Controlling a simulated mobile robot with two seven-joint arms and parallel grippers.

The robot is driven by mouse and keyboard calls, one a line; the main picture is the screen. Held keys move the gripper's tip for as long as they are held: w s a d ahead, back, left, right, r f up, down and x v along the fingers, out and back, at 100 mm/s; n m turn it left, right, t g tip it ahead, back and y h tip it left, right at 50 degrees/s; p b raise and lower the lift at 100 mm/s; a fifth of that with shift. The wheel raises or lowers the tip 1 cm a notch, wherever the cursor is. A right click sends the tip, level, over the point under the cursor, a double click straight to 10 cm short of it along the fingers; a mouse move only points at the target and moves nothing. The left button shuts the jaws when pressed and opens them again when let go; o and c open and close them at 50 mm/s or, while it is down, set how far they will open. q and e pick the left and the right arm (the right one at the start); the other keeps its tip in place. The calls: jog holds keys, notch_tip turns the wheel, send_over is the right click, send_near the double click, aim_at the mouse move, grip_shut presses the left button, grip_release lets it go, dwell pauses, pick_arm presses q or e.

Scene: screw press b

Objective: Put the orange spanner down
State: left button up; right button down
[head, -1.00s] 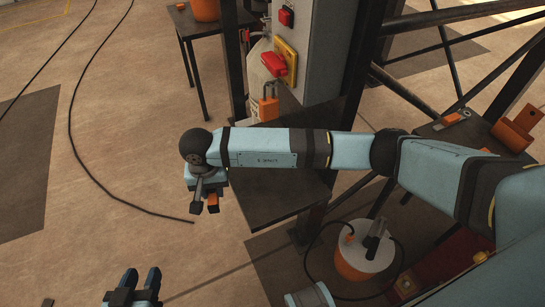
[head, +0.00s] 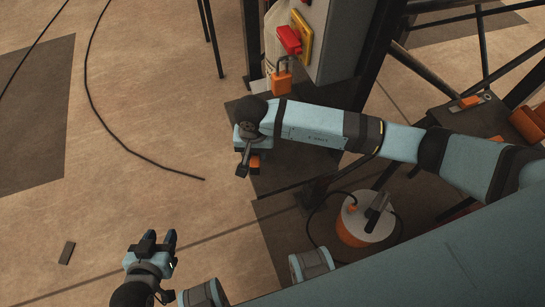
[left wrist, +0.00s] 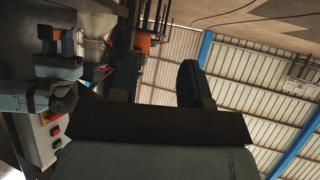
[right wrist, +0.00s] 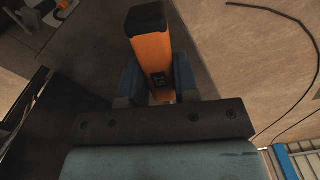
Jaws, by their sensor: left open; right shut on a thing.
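The orange spanner shows in the right wrist view as an orange bar (right wrist: 152,52) with a black end, between the two fingers of my right gripper (right wrist: 157,80). In the head view only a small orange part of it (head: 254,163) shows below my right gripper (head: 247,160); the rest is hidden. My right gripper is shut on it, at the left edge of the dark table (head: 285,170) as seen from above. My left gripper (head: 159,240) is open and empty at lower left, over the floor and apart from the table.
An orange padlock (head: 281,82) hangs below a red switch handle (head: 289,40) on a grey cabinet. An orange-and-white pot (head: 360,217) with a black hose stands right of the table. An orange-and-grey tool (head: 468,101) lies on another surface at right. The floor at left is mostly clear.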

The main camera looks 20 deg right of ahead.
aim_at(272, 165)
jog(key=d, duration=0.1)
jog(key=d+f, duration=0.1)
jog(key=d, duration=0.1)
jog(key=d+f, duration=0.1)
jog(key=shift+d, duration=0.2)
jog(key=shift+w+f, duration=0.1)
jog(key=shift+f, duration=0.5)
notch_tip(272, 165, down, 3)
jog(key=shift+f+b, duration=0.15)
jog(key=shift+b, duration=0.25)
jog(key=shift+d+f, duration=0.1)
jog(key=shift+f, duration=0.15)
jog(key=shift+d+f, duration=0.1)
jog(key=shift+f, duration=0.05)
jog(key=c, duration=0.9)
grip_release()
pick_arm(q)
jog(key=shift+w+d, duration=0.1)
jog(key=shift+d, duration=0.05)
pick_arm(e)
jog(key=shift+o, duration=0.2)
